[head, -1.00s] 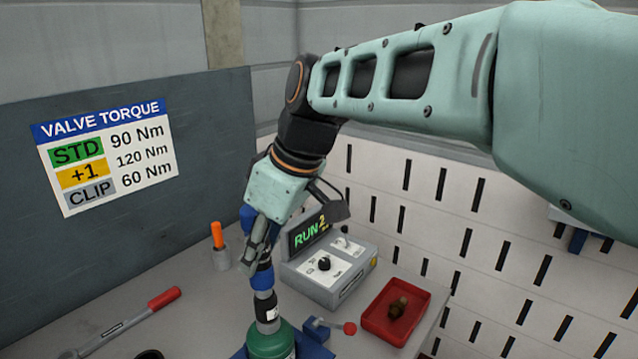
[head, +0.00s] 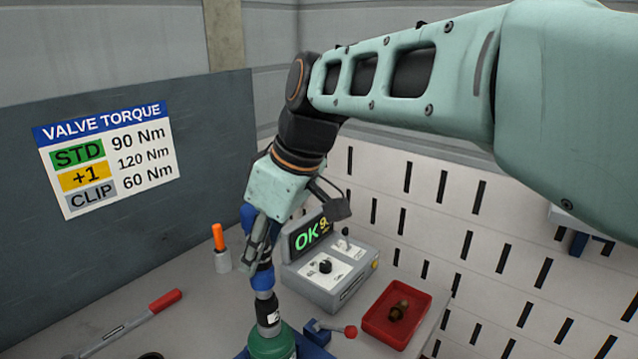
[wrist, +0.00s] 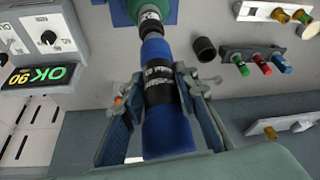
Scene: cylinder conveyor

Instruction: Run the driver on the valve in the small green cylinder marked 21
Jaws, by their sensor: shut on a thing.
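My gripper (head: 262,235) is shut on the blue driver (head: 263,280), which stands upright over the small green cylinder (head: 270,345). In the wrist view my gripper's fingers (wrist: 160,90) clasp the driver's blue body (wrist: 167,130) around its black label band. The driver's dark socket end reaches down to the top of the cylinder; the valve itself is hidden by it. The number on the cylinder cannot be read. The controller (head: 330,270) beside the driver shows a green "OK" and a yellow number on its display (head: 310,235); the wrist view's display (wrist: 38,76) reads "OK 90".
A torque wrench (head: 125,328) lies at the left. An orange marker in a holder (head: 222,255) stands behind. A wall sign (head: 107,158) lists STD 90, +1 120, CLIP 60 Nm.

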